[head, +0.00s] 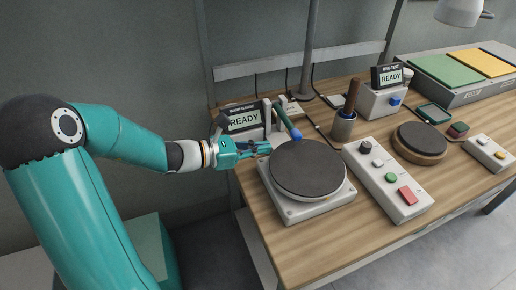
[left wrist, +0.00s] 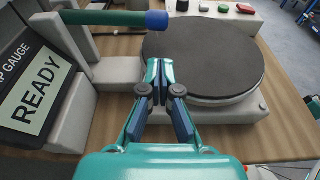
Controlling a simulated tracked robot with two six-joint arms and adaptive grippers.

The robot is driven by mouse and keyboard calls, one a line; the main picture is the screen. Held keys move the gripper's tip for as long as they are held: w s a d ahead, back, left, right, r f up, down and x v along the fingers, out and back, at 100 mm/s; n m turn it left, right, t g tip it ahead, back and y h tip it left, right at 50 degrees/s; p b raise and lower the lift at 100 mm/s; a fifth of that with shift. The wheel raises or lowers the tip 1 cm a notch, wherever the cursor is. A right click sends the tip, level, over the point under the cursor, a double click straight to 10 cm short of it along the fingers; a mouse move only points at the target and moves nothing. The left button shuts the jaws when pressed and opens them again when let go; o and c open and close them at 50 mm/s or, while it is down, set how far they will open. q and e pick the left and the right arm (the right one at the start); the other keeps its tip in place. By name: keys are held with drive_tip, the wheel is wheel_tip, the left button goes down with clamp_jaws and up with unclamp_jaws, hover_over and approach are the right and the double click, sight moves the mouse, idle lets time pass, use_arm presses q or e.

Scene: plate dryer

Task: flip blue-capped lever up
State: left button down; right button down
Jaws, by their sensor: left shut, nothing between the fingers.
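The lever is a green rod with a blue cap (head: 295,134), tilted down toward the round dark plate (head: 307,167) and mounted on a pale upright bracket. In the left wrist view the blue cap (left wrist: 157,19) is at the right end of the green rod (left wrist: 108,18), which lies nearly level across the top. My left gripper (head: 268,147) is shut and empty, at the left edge of the plate, beside and a little below the cap. In the left wrist view its fingertips (left wrist: 160,72) are closed together, apart from the lever. My right gripper is not in view.
A gauge display reading READY (head: 244,119) stands behind my left gripper. A control box with knobs and a red button (head: 407,195) lies right of the plate. A wooden-handled tool in a cup (head: 343,125) stands behind it. The table's front left strip is bare.

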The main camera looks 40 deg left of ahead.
sight(283, 151)
use_arm(q)
drive_tip(key=x, duration=0.6)
drive_tip(key=shift+w+d+f, duration=0.15)
drive_tip(key=shift+w, duration=0.1)
drive_tip(key=shift+d+p, duration=0.3)
drive_tip(key=shift+d, duration=0.1)
drive_tip(key=shift+a, duration=0.2)
drive_tip(key=shift+r+p, duration=0.35)
drive_tip(key=shift+a+r, duration=0.1)
drive_tip(key=shift+r+n, duration=0.1)
drive_tip(key=shift+n, duration=0.2)
drive_tip(key=shift+p, duration=0.35)
